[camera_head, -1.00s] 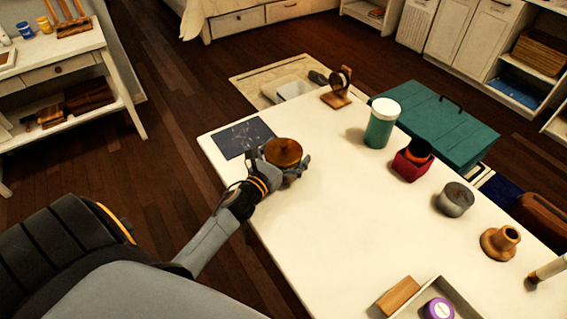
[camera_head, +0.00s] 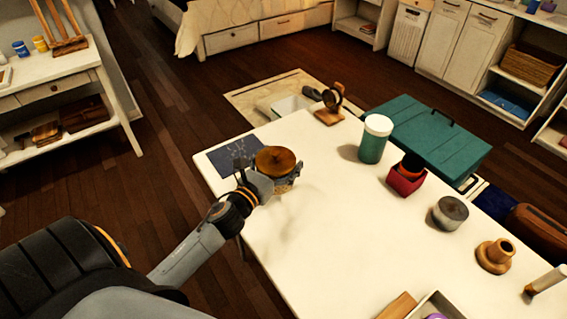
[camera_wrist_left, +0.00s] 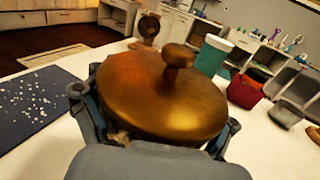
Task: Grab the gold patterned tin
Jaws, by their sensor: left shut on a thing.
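The gold patterned tin (camera_head: 276,160) has a round brown-gold lid with a small knob. Its pale patterned side shows a little below the lid. My left gripper (camera_head: 284,180) is shut on the tin, with fingers on both sides of its body. In the left wrist view the tin's lid (camera_wrist_left: 165,95) fills the middle, and the fingers of my left gripper (camera_wrist_left: 160,130) show at its left and right. The lid hides most of the tin's body. My right gripper is in neither view.
A green jar with a white lid (camera_head: 375,140), a red pot (camera_head: 406,178), a grey tin (camera_head: 450,213) and a wooden holder (camera_head: 495,256) stand to the right. The table's middle is clear.

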